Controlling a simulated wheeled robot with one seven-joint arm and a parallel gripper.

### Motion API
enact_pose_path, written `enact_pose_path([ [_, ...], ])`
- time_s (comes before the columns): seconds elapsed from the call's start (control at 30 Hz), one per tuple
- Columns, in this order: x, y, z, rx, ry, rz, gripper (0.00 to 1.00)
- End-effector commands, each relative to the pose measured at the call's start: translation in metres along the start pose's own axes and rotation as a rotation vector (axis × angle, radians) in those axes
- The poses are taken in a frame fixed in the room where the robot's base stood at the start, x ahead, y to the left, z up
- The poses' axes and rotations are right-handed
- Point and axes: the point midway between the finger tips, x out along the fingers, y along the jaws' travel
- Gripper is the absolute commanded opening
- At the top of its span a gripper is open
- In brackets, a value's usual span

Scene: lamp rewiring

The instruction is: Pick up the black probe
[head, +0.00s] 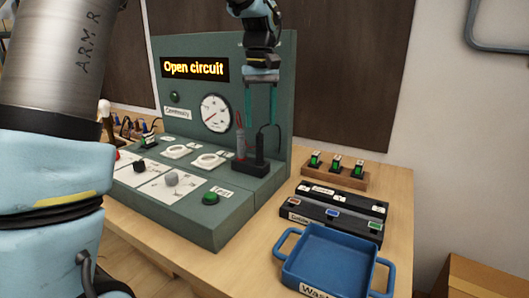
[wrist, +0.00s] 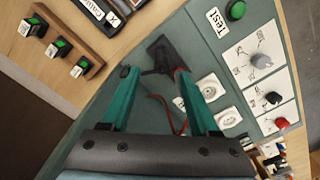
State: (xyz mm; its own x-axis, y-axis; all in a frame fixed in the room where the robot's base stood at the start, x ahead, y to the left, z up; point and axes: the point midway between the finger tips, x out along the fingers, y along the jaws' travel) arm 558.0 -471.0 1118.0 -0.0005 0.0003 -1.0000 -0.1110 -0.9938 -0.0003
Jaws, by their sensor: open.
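The black probe (head: 260,147) stands upright in a small black holder (head: 236,167) on the green test console. The red probe (head: 240,138) stands just left of it in the same holder. My gripper (head: 261,116) points down above the holder, its two teal fingers open and apart, with nothing held between them. In the head view the fingertips are above the black probe. In the wrist view the open fingers (wrist: 155,73) frame the dark holder area (wrist: 162,50); the black probe is hard to separate from the holder there.
The console's upright panel (head: 190,100) stands close behind my gripper and reads "Open circuit". A green test button (head: 210,198) is in front. Right of the console are a wooden rack of green-topped parts (head: 335,172), black boxes (head: 345,198) and a blue tray (head: 285,272).

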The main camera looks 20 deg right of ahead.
Motion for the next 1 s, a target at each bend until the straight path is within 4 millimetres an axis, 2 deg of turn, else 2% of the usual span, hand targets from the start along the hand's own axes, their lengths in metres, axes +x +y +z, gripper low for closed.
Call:
enact_pose_path([
  [0.27, 0.022, -0.001, 0.000, 0.000, -0.003, -0.003, 0.61],
  [0.5, 0.056, -0.001, 0.000, -0.001, -0.002, -0.001, 0.61],
  [0.63, 0.064, -0.001, 0.000, -0.001, 0.000, 0.000, 0.61],
  [0.83, 0.065, -0.001, 0.000, 0.000, 0.001, 0.000, 0.61],
  [1.0, 0.065, -0.001, 0.000, 0.000, 0.001, 0.000, 0.42],
])
